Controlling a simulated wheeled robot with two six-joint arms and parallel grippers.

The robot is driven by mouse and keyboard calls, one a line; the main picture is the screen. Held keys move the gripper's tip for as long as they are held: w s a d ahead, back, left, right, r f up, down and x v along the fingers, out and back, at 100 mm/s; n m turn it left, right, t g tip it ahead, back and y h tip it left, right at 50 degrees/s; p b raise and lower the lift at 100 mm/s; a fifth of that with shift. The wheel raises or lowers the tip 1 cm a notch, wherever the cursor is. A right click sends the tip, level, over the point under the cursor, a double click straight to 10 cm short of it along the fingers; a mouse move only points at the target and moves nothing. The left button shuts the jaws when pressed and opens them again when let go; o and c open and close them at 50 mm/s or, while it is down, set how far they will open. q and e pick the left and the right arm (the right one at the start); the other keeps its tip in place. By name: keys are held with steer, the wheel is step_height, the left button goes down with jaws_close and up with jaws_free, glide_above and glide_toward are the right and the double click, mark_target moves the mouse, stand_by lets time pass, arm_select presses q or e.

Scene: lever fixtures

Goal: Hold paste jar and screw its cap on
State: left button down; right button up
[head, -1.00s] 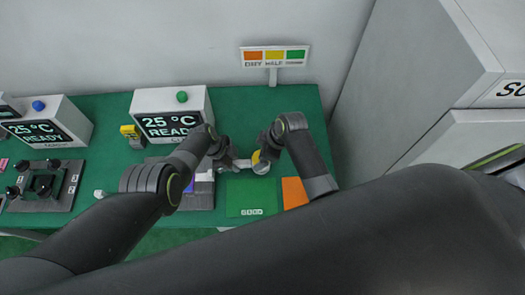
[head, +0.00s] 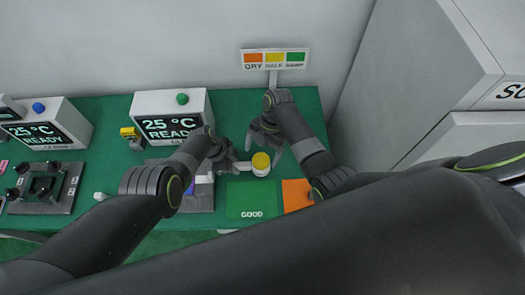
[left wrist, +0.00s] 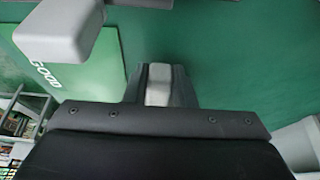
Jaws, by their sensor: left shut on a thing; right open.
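The paste jar (head: 261,171) is a small white jar standing upright behind the green mat. Its yellow cap (head: 261,160) sits on top of it; I cannot tell how tight it is. My left gripper (head: 244,166) is shut on the jar from its left side. My right gripper (head: 264,148) is open and empty, just behind and above the jar, its pale fingers spread apart and clear of the cap. In the left wrist view the jar cannot be made out; the gripper body hides much of the middle.
The green GOOD mat (head: 250,199) lies in front of the jar, with an orange mat (head: 296,194) to its right. A READY display box (head: 171,120) stands at the back left. A DRY/HALF sign (head: 275,59) stands behind. The back right of the green table is clear.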

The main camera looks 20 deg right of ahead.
mark_target(261, 161)
steer(key=shift+f, duration=0.1)
stand_by(0.3)
steer(key=shift+f, duration=1.4)
